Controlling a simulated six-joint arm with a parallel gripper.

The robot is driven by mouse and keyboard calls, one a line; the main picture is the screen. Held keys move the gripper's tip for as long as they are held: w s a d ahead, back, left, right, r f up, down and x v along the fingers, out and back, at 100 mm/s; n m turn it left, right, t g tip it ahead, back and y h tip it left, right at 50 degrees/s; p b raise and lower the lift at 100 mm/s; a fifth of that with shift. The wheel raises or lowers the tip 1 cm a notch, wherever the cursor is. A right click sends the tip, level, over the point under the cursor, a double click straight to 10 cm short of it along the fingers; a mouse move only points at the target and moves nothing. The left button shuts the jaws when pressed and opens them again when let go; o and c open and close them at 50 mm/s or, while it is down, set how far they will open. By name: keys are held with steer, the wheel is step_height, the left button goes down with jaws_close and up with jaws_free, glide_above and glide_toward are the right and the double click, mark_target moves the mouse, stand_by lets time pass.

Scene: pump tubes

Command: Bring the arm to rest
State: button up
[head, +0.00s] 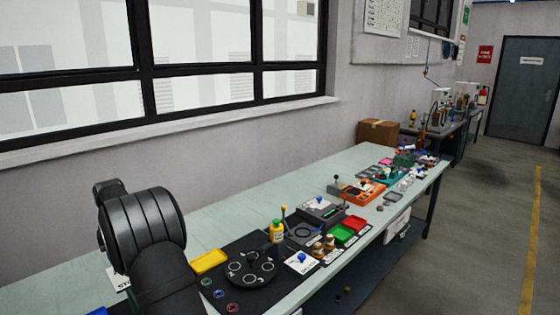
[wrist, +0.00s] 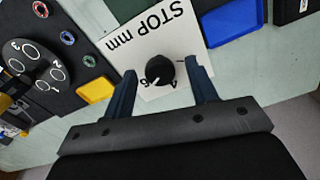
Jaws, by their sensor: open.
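My gripper (wrist: 161,72) shows in the wrist view with its two dark blue fingers apart. A black round knob (wrist: 160,71) with a white pointer mark appears between the fingertips, with gaps on both sides. I cannot tell how far below the tips it is. The knob is on a white card (wrist: 140,45) lettered "STOP mm". In the head view my arm covers the left foreground and hides the gripper and knob; only a bit of the white card (head: 121,283) shows.
A yellow tray (wrist: 96,91), a blue tray (wrist: 231,22) and a round black plate with numbered rings (wrist: 30,62) lie around the card. In the head view several trays, bottles and devices line the bench's front edge; the bench strip along the wall (head: 260,195) is clear.

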steer(key=n, duration=1.3)
stand_by(0.5)
steer(key=o, duration=1)
steer(key=shift+o, duration=0.2)
steer(key=s+d+r+m+t+y, duration=0.1)
steer(key=s+d+r+m+y, duration=0.1)
steer(key=s+d+r+m, duration=0.45)
steer(key=s+d+r+m+y, duration=0.2)
steer(key=s+d+m, duration=0.2)
steer(key=d, duration=0.5)
steer(key=x, duration=0.9)
steer(key=shift+w+a+r, duration=0.15)
steer(key=shift+w+a, duration=0.1)
steer(key=shift+a, duration=0.1)
steer(key=shift+n, duration=0.25)
